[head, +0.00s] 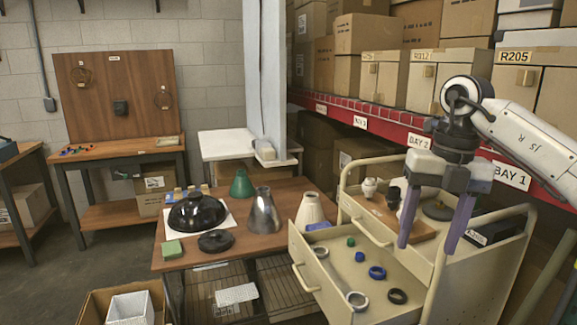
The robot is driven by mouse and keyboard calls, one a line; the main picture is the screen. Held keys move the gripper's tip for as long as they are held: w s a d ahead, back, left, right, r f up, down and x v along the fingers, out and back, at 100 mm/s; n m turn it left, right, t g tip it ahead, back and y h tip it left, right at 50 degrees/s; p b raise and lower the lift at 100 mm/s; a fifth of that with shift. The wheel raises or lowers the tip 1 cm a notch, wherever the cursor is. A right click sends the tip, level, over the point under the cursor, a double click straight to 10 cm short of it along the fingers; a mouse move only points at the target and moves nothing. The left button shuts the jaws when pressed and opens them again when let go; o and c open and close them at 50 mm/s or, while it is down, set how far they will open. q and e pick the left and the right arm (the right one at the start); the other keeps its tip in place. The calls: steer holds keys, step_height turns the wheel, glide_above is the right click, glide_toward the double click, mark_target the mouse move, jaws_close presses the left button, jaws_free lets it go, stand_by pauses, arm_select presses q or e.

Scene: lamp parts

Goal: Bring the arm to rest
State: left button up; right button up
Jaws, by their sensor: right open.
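My right arm comes in from the right edge. My right gripper (428,246) points down with its two purple-grey fingers spread apart and nothing between them. It shows in front of the cream cart (482,258), over the right side of its top and its open drawer (318,277). Whether the fingers touch the cart cannot be told from this one view. My left gripper is not in view.
A wooden table (285,213) at the centre bears a black dome shade (197,212), a grey metal cone shade (264,212), a green shade (242,184) and a cream shade (310,208). The drawer holds rings and caps. Shelves with cardboard boxes (362,33) stand behind the cart.

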steer(key=s+a+f+n+g+y, duration=0.1)
steer(key=a+f+y, duration=0.3)
steer(key=a, duration=0.5)
steer(key=s+a+f+n+g+y, duration=0.1)
steer(key=a+f+n+y, duration=0.15)
steer(key=a+f, duration=0.5)
steer(key=s+a+r+m+t+y, duration=0.1)
steer(key=s+a+m+y, duration=0.35)
steer(key=a+y, duration=0.8)
steer(key=d+f+m+t+h, duration=0.6)
steer(key=f+m+t, duration=0.2)
steer(key=m, duration=0.4)
steer(key=d+f+m+t+h, duration=0.6)
steer(key=f+m+t, duration=0.25)
steer(key=m, duration=0.45)
steer(key=s+d+f+m+g+h, duration=0.2)
steer(key=s+d+f+m+g, duration=0.1)
steer(key=s+f, duration=0.6)
steer(key=s+d+f+m+g+h, duration=0.3)
steer(key=s+d+f, duration=0.3)
steer(key=s+f, duration=0.3)
steer(key=shift+s+d+f+g+h, duration=0.15)
steer(key=shift+s+f+g+h, duration=0.2)
steer(key=shift+s+g, duration=0.3)
